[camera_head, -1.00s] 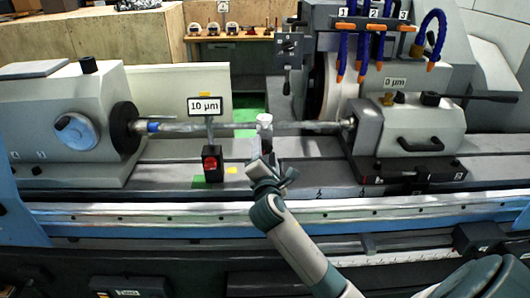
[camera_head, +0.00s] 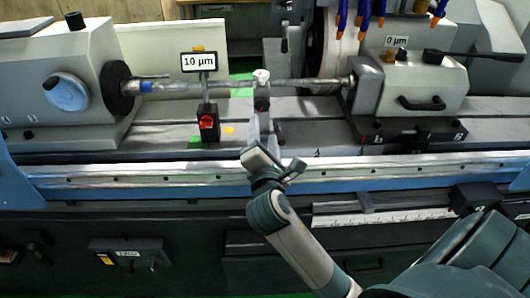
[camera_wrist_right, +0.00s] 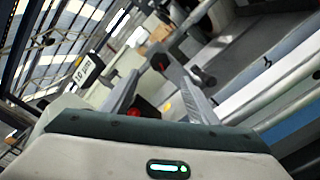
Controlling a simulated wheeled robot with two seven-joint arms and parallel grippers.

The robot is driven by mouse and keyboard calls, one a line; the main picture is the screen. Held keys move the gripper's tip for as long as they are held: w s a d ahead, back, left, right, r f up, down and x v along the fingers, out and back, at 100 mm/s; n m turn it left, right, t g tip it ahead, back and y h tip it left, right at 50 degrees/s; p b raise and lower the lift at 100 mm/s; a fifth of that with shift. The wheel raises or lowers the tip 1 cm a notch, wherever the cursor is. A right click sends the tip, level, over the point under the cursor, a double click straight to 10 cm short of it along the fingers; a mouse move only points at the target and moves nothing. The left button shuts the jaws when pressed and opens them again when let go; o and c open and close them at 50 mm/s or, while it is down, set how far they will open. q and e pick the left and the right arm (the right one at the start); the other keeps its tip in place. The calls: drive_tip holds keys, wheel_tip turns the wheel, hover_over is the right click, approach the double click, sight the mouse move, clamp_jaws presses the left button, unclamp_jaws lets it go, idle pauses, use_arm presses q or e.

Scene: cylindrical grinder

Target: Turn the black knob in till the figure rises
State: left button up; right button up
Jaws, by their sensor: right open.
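The figure display reading "10 µm" (camera_head: 199,62) stands on a black stand with a red front (camera_head: 208,122), left of a small upright support with a white top (camera_head: 261,76) on the workpiece bar (camera_head: 215,86). My right gripper (camera_head: 265,128) is open in front of this support, its fingers pointing away from me. In the right wrist view a small dark knob (camera_wrist_right: 160,62) shows between and beyond the open fingers (camera_wrist_right: 160,80), apart from them as far as I can tell. In the head view I cannot make out this knob behind the gripper. My left gripper is out of view.
The left housing (camera_head: 55,108) carries a blue-grey dial. A long metal rail (camera_head: 150,174) runs along the front. Blue hoses with orange tips hang at upper right.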

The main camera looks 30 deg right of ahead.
drive_tip(key=v, duration=0.5)
drive_tip(key=shift+s+a+b, duration=0.15)
drive_tip(key=shift+s+b, duration=0.25)
idle(1.9)
